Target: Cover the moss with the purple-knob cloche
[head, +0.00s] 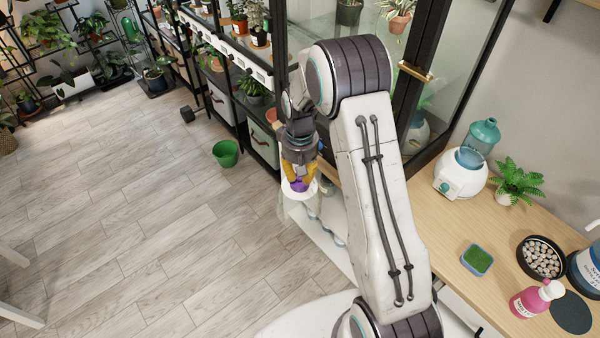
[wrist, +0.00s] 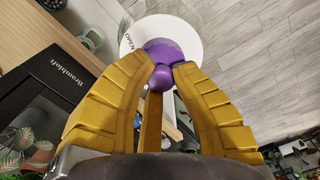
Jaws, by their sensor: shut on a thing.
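My gripper (head: 299,178) hangs beside the wooden bench, left of my arm in the head view. Its yellow fingers are shut on the purple knob (wrist: 165,50) of the cloche, which also shows purple in the head view (head: 298,186). A white disc marked "OPEN" (wrist: 190,30) shows directly behind the knob in the wrist view. The clear body below the knob is hard to make out. The moss (head: 477,259) is a green square in a small blue-rimmed dish on the bench at right, uncovered and well apart from my gripper.
On the bench (head: 440,225) stand a white humidifier (head: 460,178), a fern (head: 516,183), a dark bowl of pebbles (head: 541,258) and a pink pump bottle (head: 535,299). A glass cabinet stands behind. A green bucket (head: 226,153) sits on the floor; much floor at left is clear.

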